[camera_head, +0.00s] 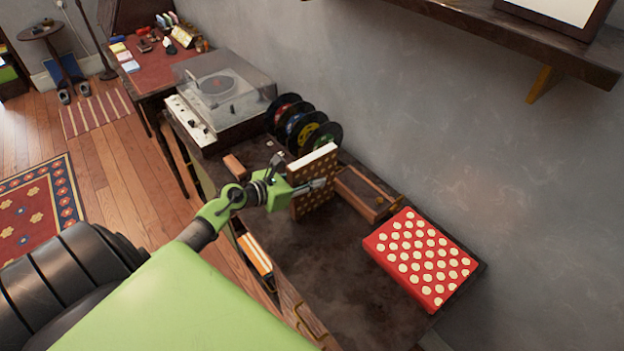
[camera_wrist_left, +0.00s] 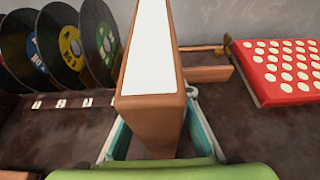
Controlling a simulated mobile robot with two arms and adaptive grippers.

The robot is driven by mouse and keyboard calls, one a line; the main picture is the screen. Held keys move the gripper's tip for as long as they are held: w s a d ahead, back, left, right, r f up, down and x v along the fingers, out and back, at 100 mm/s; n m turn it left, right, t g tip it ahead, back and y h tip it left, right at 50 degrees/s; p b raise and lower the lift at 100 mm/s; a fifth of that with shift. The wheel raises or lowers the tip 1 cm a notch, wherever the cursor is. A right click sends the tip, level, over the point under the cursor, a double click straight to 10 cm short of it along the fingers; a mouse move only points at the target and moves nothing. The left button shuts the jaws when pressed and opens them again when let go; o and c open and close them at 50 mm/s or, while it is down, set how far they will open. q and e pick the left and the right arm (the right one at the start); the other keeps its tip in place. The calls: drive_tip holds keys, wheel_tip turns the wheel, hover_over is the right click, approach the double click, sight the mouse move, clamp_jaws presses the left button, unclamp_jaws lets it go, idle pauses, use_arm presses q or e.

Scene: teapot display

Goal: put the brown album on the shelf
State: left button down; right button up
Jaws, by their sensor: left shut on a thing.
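The brown album (camera_head: 316,172) has pale dots on its cover and a white page edge. It stands upright over the dark cabinet top (camera_head: 345,285); I cannot tell whether it touches the surface. My left gripper (camera_head: 318,184) is shut on it, with a finger on each side. In the left wrist view the album (camera_wrist_left: 154,118) fills the middle, between the gripper's fingers (camera_wrist_left: 156,135). A dark wooden wall shelf (camera_head: 520,38) runs along the upper right of the head view. My right gripper is not in view.
A red dotted album (camera_head: 420,258) lies flat at the cabinet's right end. A wooden rack (camera_head: 365,195) stands just right of the brown album. Several records (camera_head: 305,125) stand behind it, and a turntable (camera_head: 215,95) is at the left. The front cabinet top is clear.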

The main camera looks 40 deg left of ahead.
use_arm(q)
drive_tip(key=c, duration=2.1)
unclamp_jaws()
drive_tip(key=shift+f, duration=0.1)
drive_tip(key=shift+c, duration=0.2)
drive_tip(key=o, duration=0.3)
